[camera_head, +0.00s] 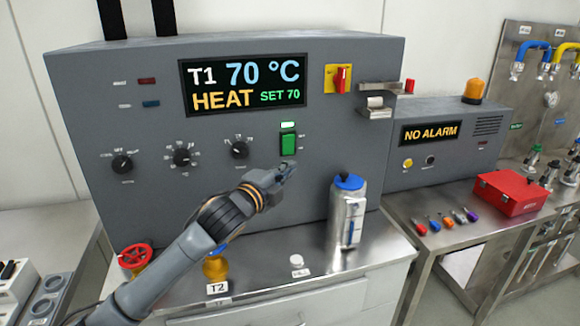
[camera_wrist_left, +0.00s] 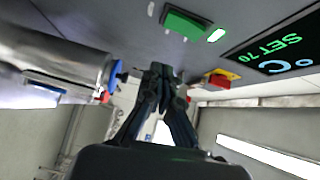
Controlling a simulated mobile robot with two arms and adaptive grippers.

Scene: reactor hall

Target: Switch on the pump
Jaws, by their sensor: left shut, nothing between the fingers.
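The grey control cabinet (camera_head: 140,85) has a green rocker switch (camera_head: 288,143) with a lit green-white lamp (camera_head: 288,125) above it. Which control belongs to the pump cannot be read. My left gripper (camera_head: 288,170) is shut and empty just below the green switch, apart from it as far as I can tell. In the left wrist view the shut fingers (camera_wrist_left: 158,72) point up between the green switch (camera_wrist_left: 187,23) and a silver bottle (camera_wrist_left: 70,65). The display (camera_head: 245,84) reads T1 70 °C, HEAT, SET 70. My right gripper is not in view.
A silver bottle with a blue cap (camera_head: 347,210) stands right of my gripper. Three black knobs, including one at the left (camera_head: 122,164), and a red-on-yellow switch (camera_head: 339,79) are on the cabinet. A red valve wheel (camera_head: 134,256) is at lower left. The alarm box (camera_head: 440,145) reads NO ALARM.

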